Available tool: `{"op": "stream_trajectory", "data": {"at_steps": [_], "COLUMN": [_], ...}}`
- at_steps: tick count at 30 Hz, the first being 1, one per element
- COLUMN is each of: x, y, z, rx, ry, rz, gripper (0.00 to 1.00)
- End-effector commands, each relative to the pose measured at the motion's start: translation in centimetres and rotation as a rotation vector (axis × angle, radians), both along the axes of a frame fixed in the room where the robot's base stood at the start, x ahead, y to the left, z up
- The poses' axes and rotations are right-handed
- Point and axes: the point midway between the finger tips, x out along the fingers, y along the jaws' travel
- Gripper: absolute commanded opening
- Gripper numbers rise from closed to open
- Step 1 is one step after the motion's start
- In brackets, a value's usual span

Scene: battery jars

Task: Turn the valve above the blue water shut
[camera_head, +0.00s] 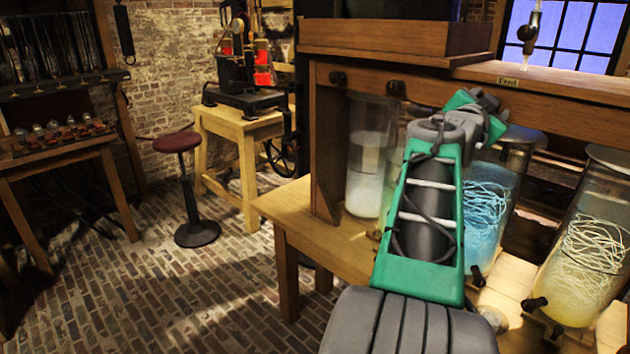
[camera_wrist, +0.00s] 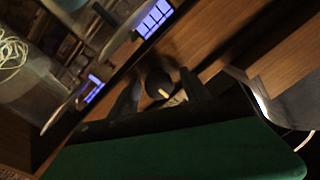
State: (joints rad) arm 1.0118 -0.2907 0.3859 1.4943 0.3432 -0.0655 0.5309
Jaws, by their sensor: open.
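The jar of blue water (camera_head: 485,205) stands on the wooden bench, partly behind my arm, with pale coiled strands inside. My gripper lies in front of the beam above this jar in the head view, its fingertips not clear there and any valve at that spot hidden. In the wrist view my gripper (camera_wrist: 160,88) is open, one dark finger on each side of a dark round knob (camera_wrist: 158,82). I cannot tell whether the fingers touch this knob. Two other dark knobs, a left one (camera_head: 337,78) and a right one (camera_head: 397,88), sit on the beam.
A jar of whitish liquid (camera_head: 366,165) stands left of my arm and a yellowish jar (camera_head: 585,250) at the right. The wooden beam (camera_head: 540,97) runs above the jars. A red-topped stool (camera_head: 177,143) and open brick floor lie to the left.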

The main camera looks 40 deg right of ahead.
Motion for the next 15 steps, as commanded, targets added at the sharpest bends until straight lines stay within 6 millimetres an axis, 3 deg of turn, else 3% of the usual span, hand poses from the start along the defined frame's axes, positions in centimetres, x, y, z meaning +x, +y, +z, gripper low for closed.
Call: {"op": "stream_trajectory", "data": {"at_steps": [1,15], "x": [-0.08,-0.08], "y": [0.0,-0.03], "z": [1.26,0.96], "rx": [-0.007,-0.082], "ry": [0.059,0.543], "rz": [-0.001,-0.002], "gripper": [0.55,0.55]}}
